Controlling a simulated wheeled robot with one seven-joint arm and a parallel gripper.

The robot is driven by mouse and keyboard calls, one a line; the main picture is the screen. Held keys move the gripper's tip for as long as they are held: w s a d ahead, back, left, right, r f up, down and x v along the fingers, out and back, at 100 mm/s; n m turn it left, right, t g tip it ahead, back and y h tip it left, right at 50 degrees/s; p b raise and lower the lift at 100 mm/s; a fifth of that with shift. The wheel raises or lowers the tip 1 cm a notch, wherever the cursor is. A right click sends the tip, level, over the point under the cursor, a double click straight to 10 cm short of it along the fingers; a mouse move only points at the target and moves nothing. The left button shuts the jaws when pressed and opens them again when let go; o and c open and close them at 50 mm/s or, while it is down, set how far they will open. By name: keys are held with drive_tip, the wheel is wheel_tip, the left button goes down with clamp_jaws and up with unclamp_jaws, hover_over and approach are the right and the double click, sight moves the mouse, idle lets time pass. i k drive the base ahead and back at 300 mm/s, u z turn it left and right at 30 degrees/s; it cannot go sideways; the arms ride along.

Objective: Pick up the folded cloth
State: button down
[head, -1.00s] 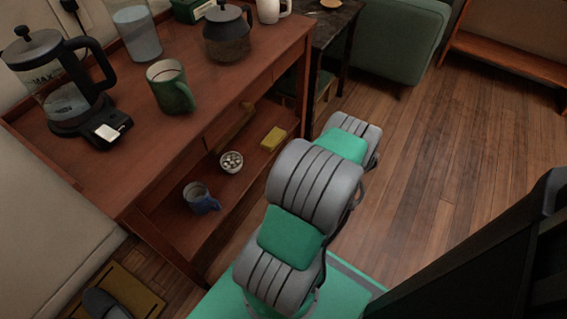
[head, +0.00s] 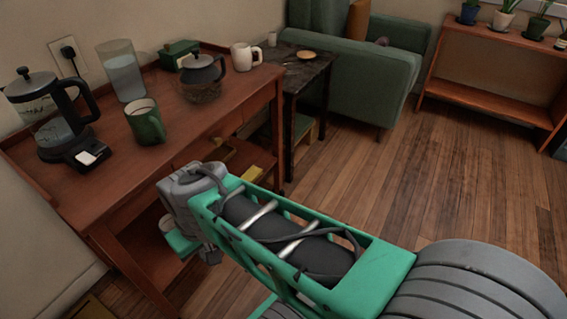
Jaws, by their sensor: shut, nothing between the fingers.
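I cannot pick out the folded cloth for certain. A small yellow item (head: 251,173) lies on the lower shelf of the wooden console table, partly behind my arm; it could be the cloth or a sponge, and I cannot tell which. My arm reaches from the lower right to the front of the console, with its grey wrist over the shelf opening. My gripper's fingers do not show; they are hidden behind or below the wrist.
The console table (head: 88,185) carries a French press (head: 58,125), a glass jug (head: 122,75), a green mug (head: 146,124), a dark-lidded pot (head: 202,82), a green box (head: 178,54) and a white mug (head: 245,56). A dark side table (head: 312,72) and green armchair (head: 350,95) stand behind. The right floor is open.

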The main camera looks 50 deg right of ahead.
sight(250, 175)
drive_tip(key=z, duration=2.5)
drive_tip(key=i, duration=3.25)
drive_tip(key=u, duration=5.3)
